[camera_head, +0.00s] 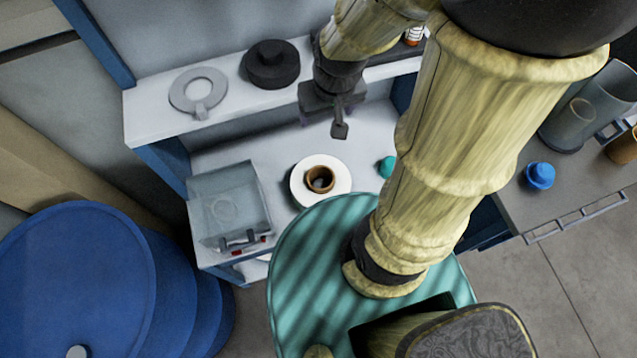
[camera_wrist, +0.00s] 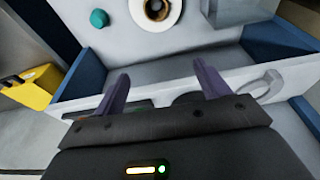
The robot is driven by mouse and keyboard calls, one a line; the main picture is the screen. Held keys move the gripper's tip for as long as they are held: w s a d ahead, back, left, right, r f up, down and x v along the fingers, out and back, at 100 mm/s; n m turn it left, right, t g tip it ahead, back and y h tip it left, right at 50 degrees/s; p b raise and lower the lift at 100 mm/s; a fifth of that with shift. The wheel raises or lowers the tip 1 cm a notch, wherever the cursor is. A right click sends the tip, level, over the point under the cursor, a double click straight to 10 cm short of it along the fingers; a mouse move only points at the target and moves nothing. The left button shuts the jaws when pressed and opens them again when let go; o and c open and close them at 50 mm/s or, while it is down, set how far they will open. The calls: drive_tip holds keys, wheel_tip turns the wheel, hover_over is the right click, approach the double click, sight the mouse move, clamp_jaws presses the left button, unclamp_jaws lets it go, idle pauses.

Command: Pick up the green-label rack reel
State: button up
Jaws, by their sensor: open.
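A white reel with a brown core (camera_head: 299,188) lies flat on the lower white surface in the head view. It also shows, cut off, at the top of the wrist view (camera_wrist: 138,12). I see no green label on it, so I cannot tell whether it is the green-label rack reel. My gripper (camera_head: 338,122) is above the upper shelf's front edge, higher in the picture than the reel and apart from it. In the wrist view my gripper (camera_wrist: 160,84) has its two fingers spread, with nothing between them.
The upper shelf (camera_head: 150,122) holds a grey flat ring (camera_head: 181,91) and a black round piece (camera_head: 272,66). A clear box (camera_head: 225,195) stands left of the reel, a small teal knob-like thing (camera_head: 387,166) right of it. A blue drum (camera_head: 80,270) stands lower left.

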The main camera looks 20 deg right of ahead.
drive_tip(key=f+b, duration=0.3)
drive_tip(key=shift+s+a+f+b, duration=0.1)
drive_tip(key=shift+s+f+b, duration=0.15)
drive_tip(key=shift+b, duration=0.05)
